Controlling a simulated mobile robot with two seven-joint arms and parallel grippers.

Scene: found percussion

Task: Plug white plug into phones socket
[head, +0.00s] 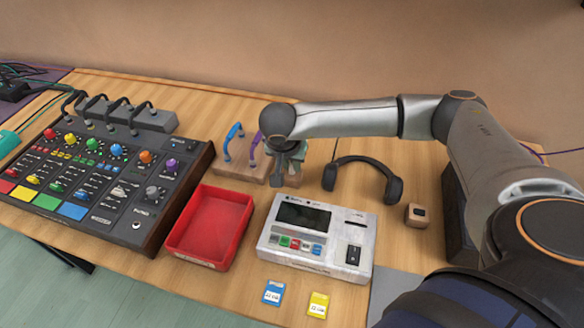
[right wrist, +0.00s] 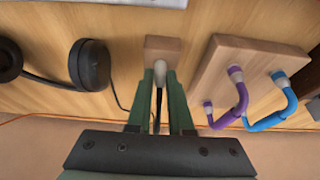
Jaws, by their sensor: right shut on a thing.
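The white plug (right wrist: 160,70) sits between the fingertips of my right gripper (right wrist: 160,90), with its black cable running back between the fingers. It overlaps a small wooden block (right wrist: 163,48); I cannot tell whether it still sits in it. In the head view my right gripper (head: 284,166) points down at this block (head: 294,180), and the plug is hidden. The phones socket (head: 136,226) is a small round jack on the front right corner of the mixer (head: 100,180), well left of the gripper. My left gripper is out of view.
A wooden board (head: 236,168) with blue and purple cables stands just left of my right gripper. Black headphones (head: 362,168) lie to its right. A red tray (head: 208,228) lies between gripper and mixer. A grey device (head: 300,258) stands in front, with blue and yellow cards before it.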

